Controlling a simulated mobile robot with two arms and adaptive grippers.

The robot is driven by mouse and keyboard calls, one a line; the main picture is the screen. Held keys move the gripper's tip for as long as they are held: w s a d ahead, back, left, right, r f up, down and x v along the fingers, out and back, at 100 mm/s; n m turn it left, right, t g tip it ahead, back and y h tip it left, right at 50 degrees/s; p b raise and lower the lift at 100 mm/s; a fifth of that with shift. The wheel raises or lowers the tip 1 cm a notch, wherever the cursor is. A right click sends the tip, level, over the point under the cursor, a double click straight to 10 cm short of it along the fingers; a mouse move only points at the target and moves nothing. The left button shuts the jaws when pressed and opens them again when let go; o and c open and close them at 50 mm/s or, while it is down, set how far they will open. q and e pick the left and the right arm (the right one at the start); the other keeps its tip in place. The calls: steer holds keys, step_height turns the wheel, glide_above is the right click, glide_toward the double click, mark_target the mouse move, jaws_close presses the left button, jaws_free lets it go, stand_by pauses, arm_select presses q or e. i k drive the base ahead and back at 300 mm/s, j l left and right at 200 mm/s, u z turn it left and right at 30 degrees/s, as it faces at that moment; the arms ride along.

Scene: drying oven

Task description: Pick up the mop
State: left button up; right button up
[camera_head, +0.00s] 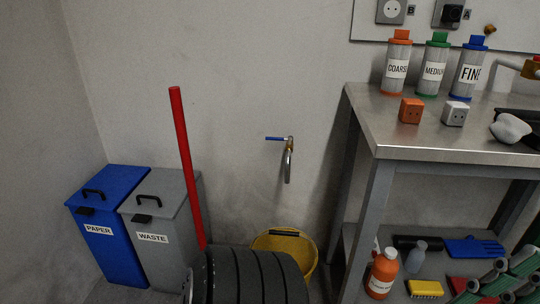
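The mop shows as a long red handle (186,165), standing nearly upright and leaning slightly, its top tilted to the left. It stands in front of the grey waste bin. Its lower end and head are hidden behind a dark ribbed cylindrical object (250,277) at the bottom edge. A yellow bucket (308,246) stands behind that object, near the wall.
A blue paper bin (103,235) and a grey waste bin (165,225) stand left. A wall tap (289,160) is above the bucket. A steel table (430,142) at right carries labelled canisters; its lower shelf holds an orange bottle (382,272) and other items.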

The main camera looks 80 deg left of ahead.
mark_target(176, 98)
steer(key=u, duration=3.05)
steer(key=z, duration=0.2)
